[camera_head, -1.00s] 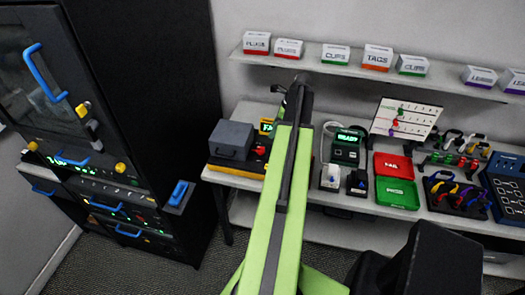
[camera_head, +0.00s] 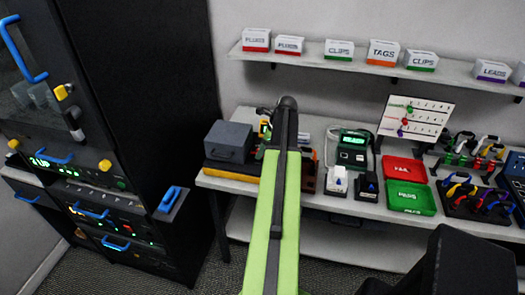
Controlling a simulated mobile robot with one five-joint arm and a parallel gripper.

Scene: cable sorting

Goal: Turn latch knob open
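A black cabinet (camera_head: 150,90) stands at the left, with a windowed upper door and a long blue handle (camera_head: 20,48). A yellow knob (camera_head: 61,92) sits at the door's right edge, above a grey bar (camera_head: 73,122). Two more yellow knobs show lower down, one at the right (camera_head: 105,165) and one at the left (camera_head: 13,143). No label tells which is the latch knob. My green and black arm (camera_head: 277,200) reaches forward in the middle, well right of the cabinet. Its far end hides most of my gripper; only small dark parts (camera_head: 263,112) show there. It is apart from the knobs.
A white bench with a grey box (camera_head: 229,140), a red tray (camera_head: 404,169), a green tray (camera_head: 410,197) and cable racks stands ahead and right. Labelled boxes sit on a wall shelf (camera_head: 310,61). Carpet shows between cabinet and bench.

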